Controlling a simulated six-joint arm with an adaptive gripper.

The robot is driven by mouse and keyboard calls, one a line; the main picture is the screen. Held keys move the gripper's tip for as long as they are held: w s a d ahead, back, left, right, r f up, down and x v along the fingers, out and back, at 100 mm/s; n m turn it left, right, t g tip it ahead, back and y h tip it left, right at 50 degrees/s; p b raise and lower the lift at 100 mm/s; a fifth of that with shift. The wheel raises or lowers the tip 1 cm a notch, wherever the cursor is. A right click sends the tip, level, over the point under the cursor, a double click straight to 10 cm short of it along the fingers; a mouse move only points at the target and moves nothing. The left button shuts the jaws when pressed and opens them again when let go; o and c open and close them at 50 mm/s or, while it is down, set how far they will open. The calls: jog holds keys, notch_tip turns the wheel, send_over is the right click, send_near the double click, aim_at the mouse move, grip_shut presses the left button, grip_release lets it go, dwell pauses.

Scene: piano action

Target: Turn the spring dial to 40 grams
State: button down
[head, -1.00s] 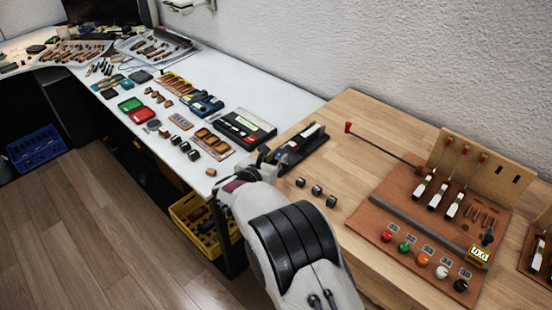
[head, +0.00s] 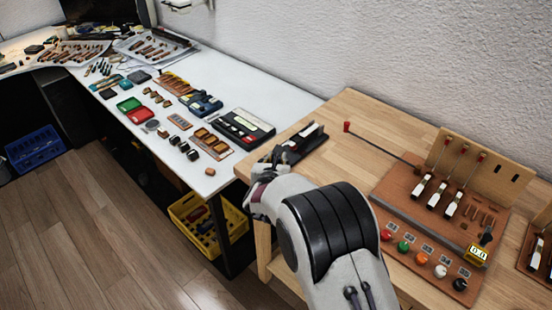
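My gripper (head: 270,165) is at the left end of the wooden bench, close beside a black device with a white strip (head: 303,140). I cannot tell whether they touch. The fingers are small and partly hidden by my arm, so their opening is unclear. A brown board (head: 408,215) on the bench carries a row of red (head: 386,235), green (head: 403,247), orange (head: 421,258), white (head: 440,271) and black (head: 460,284) knobs with small labels. A yellow-framed display (head: 477,254) reads 0.0. I cannot tell which part is the spring dial.
A long red-tipped rod (head: 385,145) reaches over the bench toward the board. An upright wooden panel (head: 490,168) stands behind the board. The white table (head: 270,98) at left holds many small parts and tools. A yellow crate (head: 232,223) sits below it.

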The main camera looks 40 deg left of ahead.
jog(key=shift+w+d+n+g+y, duration=0.1)
jog(key=shift+n+g+y, duration=0.8)
jog(key=shift+n+y, duration=0.25)
jog(key=c, duration=1.8)
grip_release()
jog(key=shift+v, duration=6)
jog(key=shift+r, duration=0.15)
